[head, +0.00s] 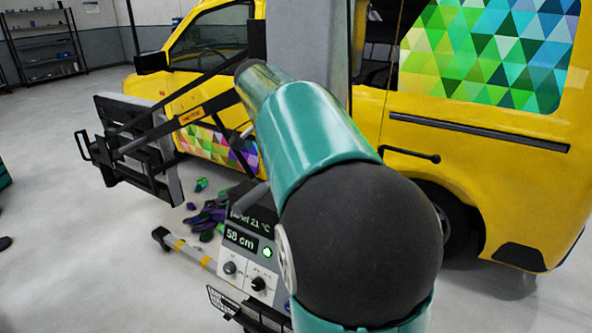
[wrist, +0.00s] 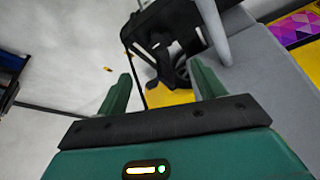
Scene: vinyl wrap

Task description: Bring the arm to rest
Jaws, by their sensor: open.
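My arm, teal with a dark round joint, stretches up and forward across the middle of the head view, and its end is hidden there behind its own links. In the wrist view my gripper (wrist: 163,88) shows two green fingers wide apart with nothing between them. Beyond the fingers are a grey column or panel, black frame parts and a bit of yellow bodywork. I cannot tell how far the fingers are from these.
A yellow van (head: 470,185) with coloured triangle wrap stands behind a lift post (head: 308,45). A black rack (head: 140,150) juts out left. A control box (head: 255,245) stands low in front, near scraps (head: 208,215). The floor at left is mostly clear.

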